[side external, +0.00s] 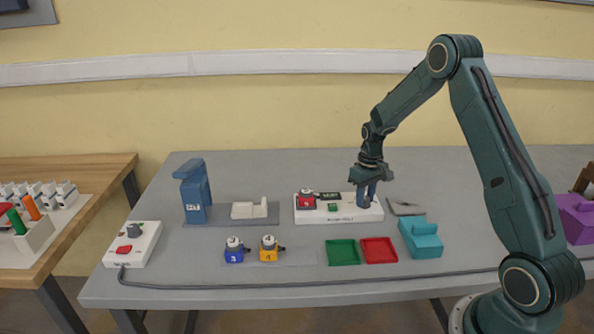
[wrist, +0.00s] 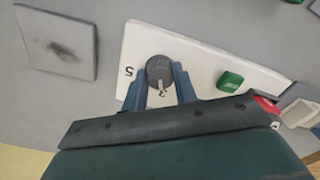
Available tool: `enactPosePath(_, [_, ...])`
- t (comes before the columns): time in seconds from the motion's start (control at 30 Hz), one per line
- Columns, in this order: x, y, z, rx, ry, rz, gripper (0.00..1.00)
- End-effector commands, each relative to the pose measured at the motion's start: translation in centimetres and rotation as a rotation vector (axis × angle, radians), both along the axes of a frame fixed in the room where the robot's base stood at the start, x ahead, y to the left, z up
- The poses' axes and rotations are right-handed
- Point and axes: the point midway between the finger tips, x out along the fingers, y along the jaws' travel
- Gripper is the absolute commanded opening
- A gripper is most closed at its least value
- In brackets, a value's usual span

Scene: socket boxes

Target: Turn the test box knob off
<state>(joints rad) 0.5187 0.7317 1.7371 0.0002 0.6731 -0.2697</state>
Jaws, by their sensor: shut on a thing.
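The test box (side external: 343,216) is a long white panel near the table's middle; it also shows in the wrist view (wrist: 195,50). Its round dark grey knob (wrist: 160,70) has a pale pointer line, which points toward the bottom of the wrist view, near a printed mark. A "5" is printed left of the knob. My gripper (wrist: 160,78) points down over the panel's right end and is shut on the knob, one blue finger on each side. In the side view my gripper (side external: 366,196) hides the knob.
A green button (wrist: 230,81) and a red socket piece (side external: 306,201) sit on the same panel. A grey plate (side external: 405,207) and teal block (side external: 421,238) are to its right. Green (side external: 342,252) and red (side external: 379,250) trays lie in front. Another white box (side external: 133,245) stands far left.

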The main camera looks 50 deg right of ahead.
Motion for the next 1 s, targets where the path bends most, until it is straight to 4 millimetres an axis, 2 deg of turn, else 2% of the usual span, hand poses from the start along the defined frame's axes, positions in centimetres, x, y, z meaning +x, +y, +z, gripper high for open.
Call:
enactPosePath(0.6, [0.06, -0.06, 0.06, -0.001, -0.002, 0.57, 0.05])
enactPosePath(1.0, [0.07, -0.06, 0.06, -0.001, -0.002, 0.768, 0.05])
